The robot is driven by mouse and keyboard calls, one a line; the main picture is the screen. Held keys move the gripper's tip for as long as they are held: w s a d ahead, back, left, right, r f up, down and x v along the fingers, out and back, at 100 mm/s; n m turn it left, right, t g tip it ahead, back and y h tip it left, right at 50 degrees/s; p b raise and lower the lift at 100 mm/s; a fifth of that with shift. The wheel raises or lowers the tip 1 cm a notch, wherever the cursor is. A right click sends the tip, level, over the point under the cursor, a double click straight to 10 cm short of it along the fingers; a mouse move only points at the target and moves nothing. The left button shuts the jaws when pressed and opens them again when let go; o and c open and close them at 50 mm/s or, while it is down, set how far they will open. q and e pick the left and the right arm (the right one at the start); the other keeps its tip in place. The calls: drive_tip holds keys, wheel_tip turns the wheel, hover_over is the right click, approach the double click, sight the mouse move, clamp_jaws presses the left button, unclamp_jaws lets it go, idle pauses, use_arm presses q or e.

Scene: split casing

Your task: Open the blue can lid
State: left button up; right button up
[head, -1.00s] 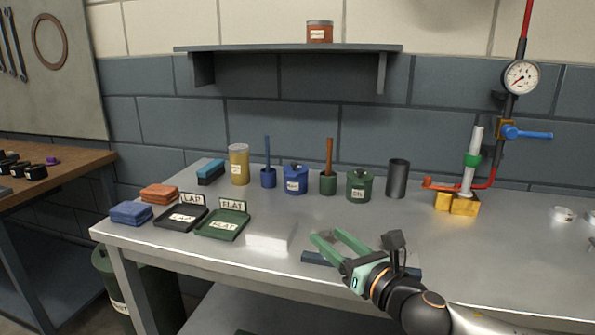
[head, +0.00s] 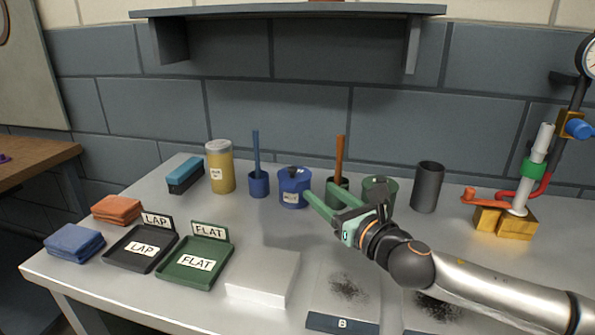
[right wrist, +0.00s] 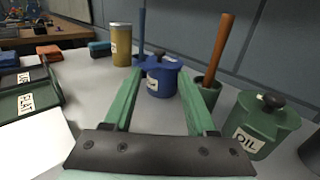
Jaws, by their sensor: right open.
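The blue can (head: 293,190) stands upright on the bench with its blue lid (head: 294,173) on; the lid has a dark knob and the can a white label. In the right wrist view the blue can (right wrist: 162,80) shows beyond and between the fingertips. My right gripper (head: 318,200) is open and empty, its green fingers pointing at the can from the front right. In the right wrist view the fingers (right wrist: 158,95) appear short of the can, with nothing between them. My left gripper is not in view.
The green OIL can (right wrist: 258,125) and a green pot with an orange-handled brush (right wrist: 215,60) stand right of the blue can. A blue pot with a brush (head: 258,182) and a yellow jar (head: 219,168) stand left. LAP (head: 128,262) and FLAT (head: 172,278) trays lie in front.

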sight(295, 171)
drive_tip(key=b+x, duration=0.1)
drive_tip(key=x, duration=0.9)
drive_tip(key=shift+w+a, duration=0.1)
drive_tip(key=shift+w, duration=0.2)
drive_tip(key=shift+c, duration=0.3)
clamp_jaws()
idle(0.8)
